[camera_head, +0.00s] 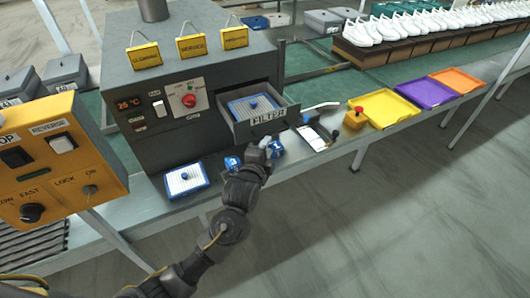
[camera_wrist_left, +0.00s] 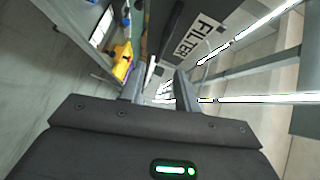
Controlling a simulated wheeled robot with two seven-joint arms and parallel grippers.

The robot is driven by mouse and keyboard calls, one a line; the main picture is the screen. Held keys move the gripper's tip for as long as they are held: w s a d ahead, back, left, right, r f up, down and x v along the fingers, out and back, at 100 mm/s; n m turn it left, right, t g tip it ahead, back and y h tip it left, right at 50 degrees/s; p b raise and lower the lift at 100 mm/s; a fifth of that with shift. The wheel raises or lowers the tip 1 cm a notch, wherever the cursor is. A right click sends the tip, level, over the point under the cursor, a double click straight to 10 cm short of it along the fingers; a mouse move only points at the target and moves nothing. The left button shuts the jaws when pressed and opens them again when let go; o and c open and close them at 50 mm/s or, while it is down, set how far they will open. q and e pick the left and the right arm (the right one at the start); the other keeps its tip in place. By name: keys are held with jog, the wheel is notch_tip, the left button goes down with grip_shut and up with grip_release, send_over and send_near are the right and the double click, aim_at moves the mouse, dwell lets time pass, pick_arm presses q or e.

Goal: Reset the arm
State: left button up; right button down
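My left gripper (camera_head: 265,148) is above the front edge of the metal table, in front of the open drawer. In the left wrist view its two fingers (camera_wrist_left: 160,90) stand apart with no object visible between them. My left arm reaches in from the bottom left of the head view. My right gripper is in neither view.
The grey machine's FILTER drawer (camera_head: 262,118) is pulled out with a blue-rimmed filter (camera_head: 252,105) inside. Another blue-rimmed filter (camera_head: 186,179) lies on the table. Small blue objects (camera_head: 233,163) sit beside my gripper. Yellow (camera_head: 388,108), purple (camera_head: 427,93) and orange (camera_head: 458,80) trays stand right.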

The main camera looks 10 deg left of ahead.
pick_arm(q)
jog(key=shift+s+a+r, duration=0.1)
jog(key=shift+s+r, duration=0.05)
jog(key=shift+s, duration=0.5)
